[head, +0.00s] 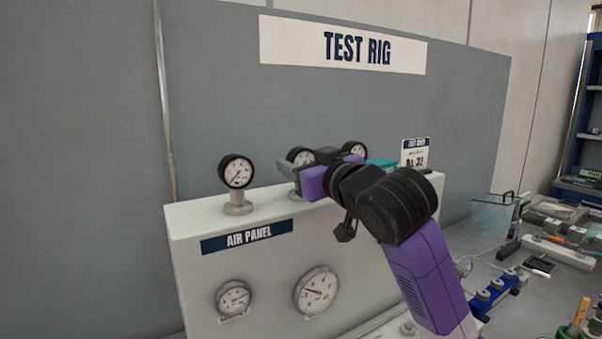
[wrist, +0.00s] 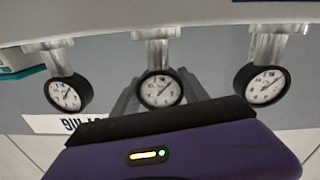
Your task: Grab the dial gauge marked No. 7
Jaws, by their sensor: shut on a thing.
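Three dial gauges with black rims and white faces stand in a row on top of the white air panel (head: 190,222). The left gauge (head: 236,171) is in full view in the head view. The middle gauge (head: 299,156) and the right gauge (head: 354,149) are partly hidden by my arm. In the wrist view, which looks upside down, my gripper (wrist: 160,88) is shut on the middle gauge (wrist: 160,89), with a grey finger on each side. The other two gauges (wrist: 68,93) (wrist: 262,85) stand clear of the fingers. I cannot read a No. 7 on any gauge.
Two more gauges (head: 233,299) (head: 316,291) sit on the panel's front face. A teal item (head: 381,164) and a white card (head: 415,153) are at the panel's right end. A clear box (head: 493,217) and several parts crowd the bench at right. A grey board rises behind.

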